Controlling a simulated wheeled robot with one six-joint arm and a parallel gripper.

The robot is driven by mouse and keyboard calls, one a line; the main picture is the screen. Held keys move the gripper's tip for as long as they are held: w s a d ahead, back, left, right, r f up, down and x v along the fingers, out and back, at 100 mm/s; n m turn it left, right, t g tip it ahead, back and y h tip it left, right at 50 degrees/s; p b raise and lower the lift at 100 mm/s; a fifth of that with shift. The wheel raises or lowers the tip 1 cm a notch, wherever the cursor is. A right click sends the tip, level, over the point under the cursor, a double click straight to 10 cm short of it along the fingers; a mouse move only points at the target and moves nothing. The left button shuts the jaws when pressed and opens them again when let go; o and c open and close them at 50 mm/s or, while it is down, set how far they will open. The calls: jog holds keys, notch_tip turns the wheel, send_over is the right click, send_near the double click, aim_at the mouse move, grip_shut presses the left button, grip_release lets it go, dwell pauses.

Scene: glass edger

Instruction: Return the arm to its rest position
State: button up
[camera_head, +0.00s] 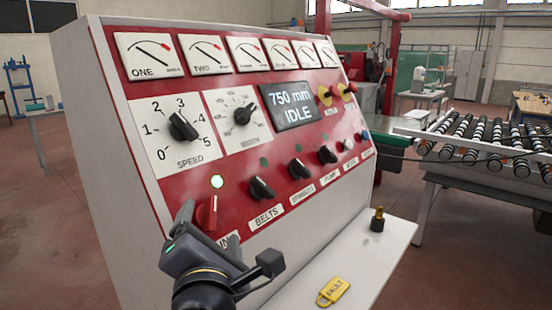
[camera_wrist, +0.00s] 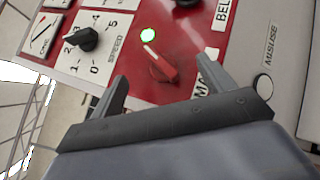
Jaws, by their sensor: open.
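My gripper (camera_head: 228,240) is at the lower left of the control panel (camera_head: 150,100), in front of the red switch (camera_head: 207,213). In the wrist view the two fingers of my gripper (camera_wrist: 163,78) are spread open with nothing between them. The red switch (camera_wrist: 163,68) shows beyond and between the fingertips, apparently apart from them. A green lamp (camera_head: 217,182) is lit above the switch; it also shows in the wrist view (camera_wrist: 148,35). My gripper partly covers the label below the switch in the head view.
The display (camera_head: 290,106) reads "750 mm IDLE". A speed knob (camera_head: 182,126) and several black switches stick out of the sloped panel. A roller conveyor (camera_head: 490,140) stands at right.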

jog(key=shift+s+d+b, duration=0.15)
jog(key=shift+s+d, duration=0.05)
jog(key=shift+s, duration=1.15)
jog(key=shift+s+d+b, duration=0.15)
jog(key=shift+s+d, duration=0.05)
jog(key=shift+s, duration=1.1)
